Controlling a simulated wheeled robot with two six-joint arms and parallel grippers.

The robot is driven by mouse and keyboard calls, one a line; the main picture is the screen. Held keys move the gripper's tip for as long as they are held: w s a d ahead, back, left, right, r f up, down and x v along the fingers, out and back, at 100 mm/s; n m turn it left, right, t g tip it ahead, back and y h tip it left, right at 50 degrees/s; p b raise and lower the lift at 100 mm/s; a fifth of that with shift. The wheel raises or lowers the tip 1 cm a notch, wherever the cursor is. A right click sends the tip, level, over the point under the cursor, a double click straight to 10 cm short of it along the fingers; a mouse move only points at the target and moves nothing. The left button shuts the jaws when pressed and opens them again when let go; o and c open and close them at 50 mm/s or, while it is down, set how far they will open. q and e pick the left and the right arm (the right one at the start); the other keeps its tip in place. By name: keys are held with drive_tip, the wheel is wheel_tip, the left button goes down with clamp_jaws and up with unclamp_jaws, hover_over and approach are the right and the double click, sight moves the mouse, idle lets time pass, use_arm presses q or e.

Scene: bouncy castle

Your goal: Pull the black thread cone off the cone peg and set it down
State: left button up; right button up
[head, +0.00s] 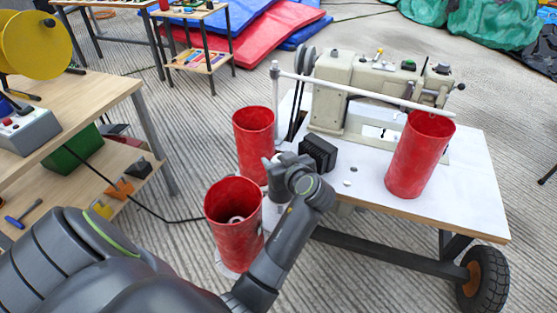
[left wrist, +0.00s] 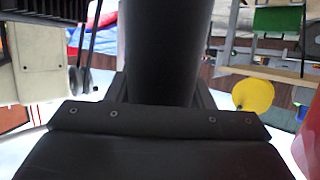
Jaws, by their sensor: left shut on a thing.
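My left gripper (left wrist: 163,92) is shut on a dark, smooth, round object, the black thread cone (left wrist: 168,40), which stands out between its two fingers in the left wrist view. My right gripper is out of view.
A cream sewing machine (head: 375,95) stands on the white tabletop (head: 470,195), with a long white bar (head: 350,90) across its front. A dark ribbed block (head: 318,153) shows beside my wrist. The tabletop's front right is bare. A wooden bench (head: 95,105) stands left.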

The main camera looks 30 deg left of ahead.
use_arm(q)
drive_tip(key=shift+r, duration=0.15)
drive_tip(key=shift+r+p, duration=1.85)
drive_tip(key=shift+r, duration=0.1)
